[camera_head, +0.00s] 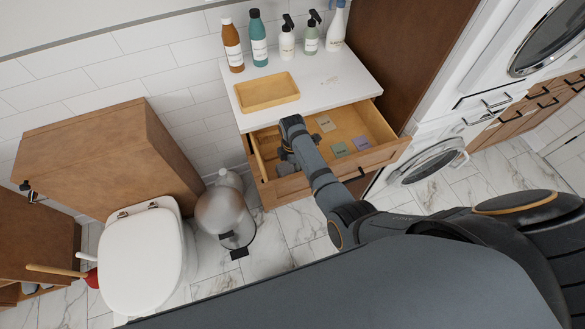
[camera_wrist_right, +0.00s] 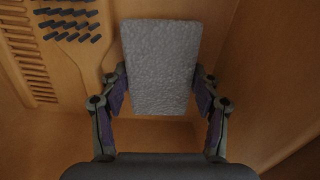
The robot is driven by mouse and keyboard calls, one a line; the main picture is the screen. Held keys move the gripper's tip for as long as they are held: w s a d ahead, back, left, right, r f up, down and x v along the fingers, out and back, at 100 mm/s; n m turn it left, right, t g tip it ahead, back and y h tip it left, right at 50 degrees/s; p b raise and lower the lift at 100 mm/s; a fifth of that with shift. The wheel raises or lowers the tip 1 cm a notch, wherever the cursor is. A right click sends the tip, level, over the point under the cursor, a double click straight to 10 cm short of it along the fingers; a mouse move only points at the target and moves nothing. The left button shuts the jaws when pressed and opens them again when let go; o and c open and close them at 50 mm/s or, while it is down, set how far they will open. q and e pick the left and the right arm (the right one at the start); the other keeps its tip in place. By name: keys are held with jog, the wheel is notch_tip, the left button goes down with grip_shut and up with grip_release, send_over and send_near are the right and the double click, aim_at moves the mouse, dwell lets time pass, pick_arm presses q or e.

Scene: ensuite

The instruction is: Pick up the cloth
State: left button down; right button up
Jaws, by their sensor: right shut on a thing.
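A grey, rough-textured cloth (camera_wrist_right: 160,65), a thick rectangular pad, stands between the fingers of my right gripper (camera_wrist_right: 160,92) in the right wrist view. The purple-grey finger pads press on its two sides, so the gripper is shut on it. In the head view my right gripper (camera_head: 287,152) reaches down into the left part of the open drawer. A grey patch, likely the cloth (camera_head: 286,168), shows just below its fingers near the drawer front. My left gripper is not in view.
The open wooden drawer (camera_head: 378,120) also holds a beige packet (camera_head: 325,122) and two greenish packets (camera_head: 340,150). A bristled brush (camera_wrist_right: 72,25) lies inside. The white countertop (camera_head: 330,80) above carries a wooden tray (camera_head: 266,92) and several bottles. A bin (camera_head: 225,215) stands left of the drawer.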

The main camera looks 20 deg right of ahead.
jog(key=shift+w+d+r+b, duration=0.1)
jog(key=shift+d+r+b, duration=0.15)
jog(key=shift+r+b, duration=0.1)
jog(key=r, duration=0.6)
jog(key=shift+d+r, duration=0.1)
jog(key=shift+d, duration=0.3)
jog(key=w+d+b, duration=0.1)
jog(key=d, duration=0.5)
jog(key=w+d+b, duration=0.1)
jog(key=d+b, duration=0.1)
jog(key=d, duration=0.3)
jog(key=w+d+b, duration=0.1)
jog(key=d+b, duration=0.1)
jog(key=d, duration=0.4)
jog(key=shift+d, duration=0.35)
jog(key=shift+w+d, duration=0.1)
jog(key=shift+d, duration=0.3)
